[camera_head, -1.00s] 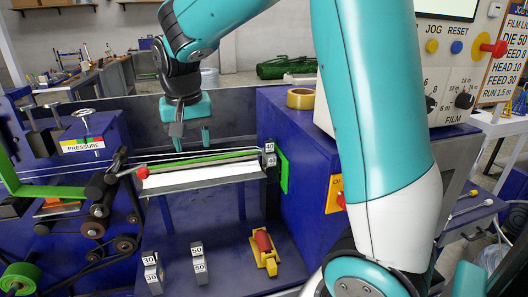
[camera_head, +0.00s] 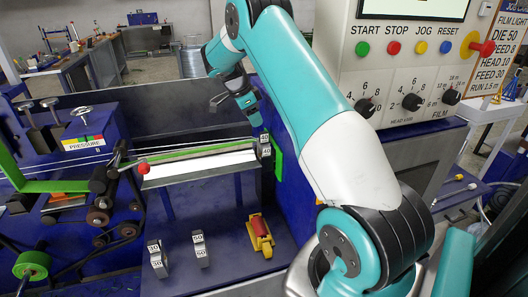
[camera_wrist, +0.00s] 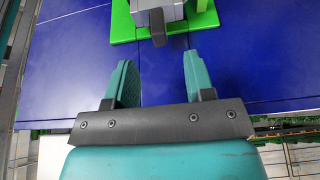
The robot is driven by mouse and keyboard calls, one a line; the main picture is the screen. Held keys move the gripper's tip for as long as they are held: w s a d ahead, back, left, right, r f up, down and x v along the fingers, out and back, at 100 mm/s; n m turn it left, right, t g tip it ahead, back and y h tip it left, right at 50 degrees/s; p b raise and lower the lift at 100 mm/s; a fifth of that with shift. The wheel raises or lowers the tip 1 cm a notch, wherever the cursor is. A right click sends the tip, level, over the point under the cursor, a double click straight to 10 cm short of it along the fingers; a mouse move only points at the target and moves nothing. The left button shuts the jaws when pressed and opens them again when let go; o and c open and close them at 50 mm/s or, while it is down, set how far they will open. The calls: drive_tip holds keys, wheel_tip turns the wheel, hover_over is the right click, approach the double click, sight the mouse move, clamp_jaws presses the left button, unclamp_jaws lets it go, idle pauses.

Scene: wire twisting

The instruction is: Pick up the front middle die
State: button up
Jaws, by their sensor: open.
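The front middle die (camera_head: 200,249) is a small grey block with white number labels, upright on the blue shelf between another die and a red roller piece. Another grey die (camera_head: 265,145), labelled 40, sits at the right end of the white trough. My gripper (camera_head: 247,110) is above and behind that trough end, well away from the front dies. In the wrist view my gripper (camera_wrist: 160,82) is open, with nothing between its teal fingers. Ahead of it are a green frame (camera_wrist: 122,24) and a grey part with a dark tip (camera_wrist: 158,25). The front middle die is not in the wrist view.
A left front die (camera_head: 157,258) and a red roller on a yellow holder (camera_head: 260,236) flank the middle die. A red knob (camera_head: 143,168) marks the trough's left end. The control panel (camera_head: 410,70) stands at the right. The shelf front has bare room.

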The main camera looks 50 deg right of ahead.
sight(263, 132)
drive_tip(key=x, duration=0.3)
drive_tip(key=shift+r+p, duration=0.1)
drive_tip(key=shift+p, duration=0.2)
drive_tip(key=p+x, duration=0.3)
drive_tip(key=x, duration=0.1)
drive_tip(key=shift+s+d, duration=0.15)
drive_tip(key=shift+s, duration=0.1)
drive_tip(key=shift+d+f, duration=0.1)
drive_tip(key=shift+f, duration=0.4)
clamp_jaws()
